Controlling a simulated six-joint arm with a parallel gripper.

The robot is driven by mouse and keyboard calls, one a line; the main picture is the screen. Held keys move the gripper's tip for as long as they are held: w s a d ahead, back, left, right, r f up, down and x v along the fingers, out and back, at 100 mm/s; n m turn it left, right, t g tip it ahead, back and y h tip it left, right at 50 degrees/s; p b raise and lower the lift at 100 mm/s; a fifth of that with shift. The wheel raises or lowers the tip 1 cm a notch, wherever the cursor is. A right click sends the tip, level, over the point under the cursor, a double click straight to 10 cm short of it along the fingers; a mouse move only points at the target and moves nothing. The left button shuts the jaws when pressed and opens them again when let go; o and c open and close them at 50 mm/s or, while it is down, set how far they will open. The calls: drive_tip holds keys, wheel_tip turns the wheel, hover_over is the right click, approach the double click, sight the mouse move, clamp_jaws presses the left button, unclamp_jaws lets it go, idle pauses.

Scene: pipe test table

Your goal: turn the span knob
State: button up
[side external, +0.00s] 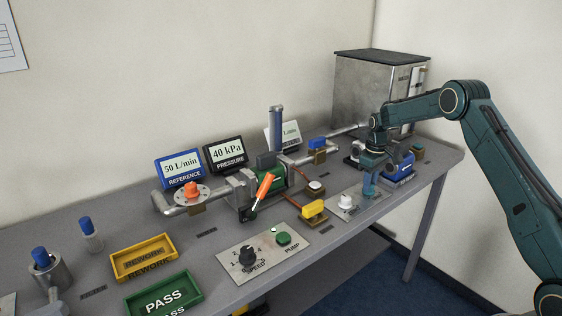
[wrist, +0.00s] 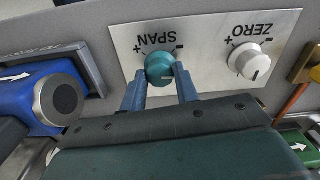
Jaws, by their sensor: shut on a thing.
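The span knob (wrist: 159,67) is a round teal knob on a white plate (wrist: 208,35), with SPAN and plus and minus marks printed upside down in the wrist view. My gripper (wrist: 161,77) has its two blue fingers on either side of the knob, shut on it. In the side external view my gripper (side external: 370,186) points down onto the plate, and its fingers hide most of the knob. The white zero knob (wrist: 249,60) sits on the same plate, clear of my fingers; it also shows in the side view (side external: 346,201).
A blue device (wrist: 55,95) with a round grey end lies left of my gripper in the wrist view. A yellow-handled valve (side external: 313,209) and a speed and pump panel (side external: 265,250) stand nearby. Displays read 50 L/min (side external: 180,168) and 40 kPa (side external: 226,153).

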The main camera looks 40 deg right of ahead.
drive_tip(key=shift+w+n, duration=0.1)
drive_tip(key=shift+n, duration=0.3)
drive_tip(key=o, duration=1)
drive_tip(key=shift+r, duration=0.15)
wheel_tip(320, 180, up, 14)
drive_tip(key=shift+f, duration=0.2)
drive_tip(key=shift+r, duration=0.1)
